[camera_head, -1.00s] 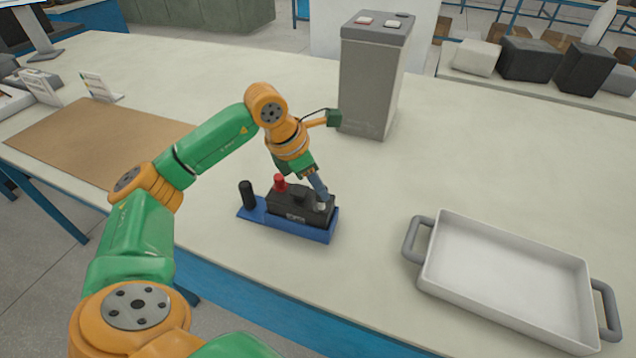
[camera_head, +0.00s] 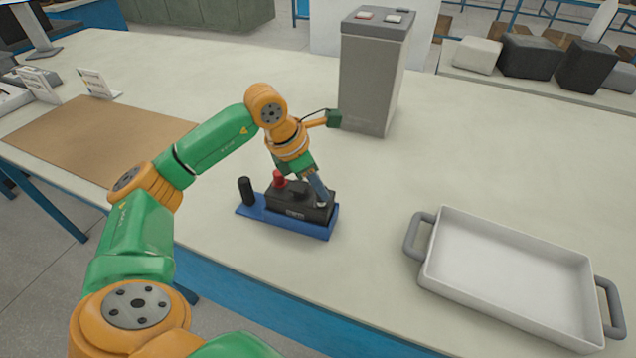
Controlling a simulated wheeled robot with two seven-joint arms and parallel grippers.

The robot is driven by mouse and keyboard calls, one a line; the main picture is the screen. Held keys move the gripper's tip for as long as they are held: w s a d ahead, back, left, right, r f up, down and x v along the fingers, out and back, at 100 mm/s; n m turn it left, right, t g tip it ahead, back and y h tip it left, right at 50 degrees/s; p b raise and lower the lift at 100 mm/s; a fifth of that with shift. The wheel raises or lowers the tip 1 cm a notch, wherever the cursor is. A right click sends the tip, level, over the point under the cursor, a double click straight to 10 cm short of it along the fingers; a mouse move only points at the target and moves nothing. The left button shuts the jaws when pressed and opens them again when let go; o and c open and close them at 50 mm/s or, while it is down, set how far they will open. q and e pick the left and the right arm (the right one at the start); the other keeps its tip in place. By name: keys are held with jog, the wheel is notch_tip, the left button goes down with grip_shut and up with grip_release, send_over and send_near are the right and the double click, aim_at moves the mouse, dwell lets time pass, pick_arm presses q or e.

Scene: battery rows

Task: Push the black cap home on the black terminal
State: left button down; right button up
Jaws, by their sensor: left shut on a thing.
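A small black battery (camera_head: 290,208) sits in a blue holder (camera_head: 280,225) near the front of the table. A red cap (camera_head: 280,179) stands upright on its left end. My left gripper (camera_head: 323,198) reaches down at a tilt over the battery's right end and is shut. The black cap seems to be between its fingers at the terminal there, but fingers and distance hide both. I cannot tell how far down the cap sits. A black post (camera_head: 246,190) stands upright on the holder's left end. My right gripper is out of view.
A tall grey battery (camera_head: 371,80) stands behind. A white tray with grey handles (camera_head: 510,285) lies at the front right. A brown mat (camera_head: 95,140) and small cards (camera_head: 95,84) are at the left. The table between holder and tray is clear.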

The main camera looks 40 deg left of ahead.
pick_arm(q)
jog(key=shift+f, duration=0.35)
jog(key=shift+f+b, duration=0.45)
jog(key=shift+b, duration=0.15)
dwell(0.5)
jog(key=shift+c, duration=0.4)
grip_release()
notch_tip(320, 180, up, 7)
jog(key=p, duration=0.6)
jog(key=shift+r, duration=0.1)
dwell(0.3)
